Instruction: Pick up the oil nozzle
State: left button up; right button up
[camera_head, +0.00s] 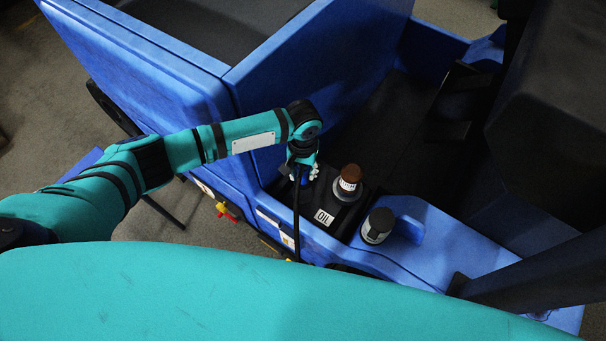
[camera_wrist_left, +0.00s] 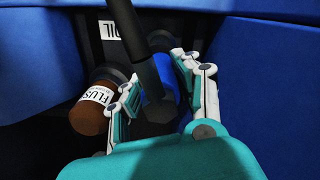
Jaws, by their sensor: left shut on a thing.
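My left gripper (camera_head: 303,172) comes down over the blue machine and is shut on the oil nozzle. In the left wrist view the nozzle (camera_wrist_left: 166,76) shows as a blue body with black parts between the two fingers (camera_wrist_left: 160,95). A black hose (camera_wrist_left: 128,28) runs from it toward the top of that view. In the head view the hose (camera_head: 297,222) hangs below the gripper over the machine's side. The nozzle's tip is hidden. My right gripper is not in view.
A brown-capped filler (camera_head: 349,181) stands right of the gripper, close to the left finger in the wrist view (camera_wrist_left: 90,112). An "OIL" label (camera_head: 324,217) is in front of it. Blue machine walls (camera_head: 290,75) rise behind.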

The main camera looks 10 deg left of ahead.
pick_arm(q)
grip_shut()
jog(key=shift+r, duration=0.2)
notch_tip(320, 180, up, 10)
jog(key=shift+f+p, duration=0.2)
jog(key=shift+p, duration=0.35)
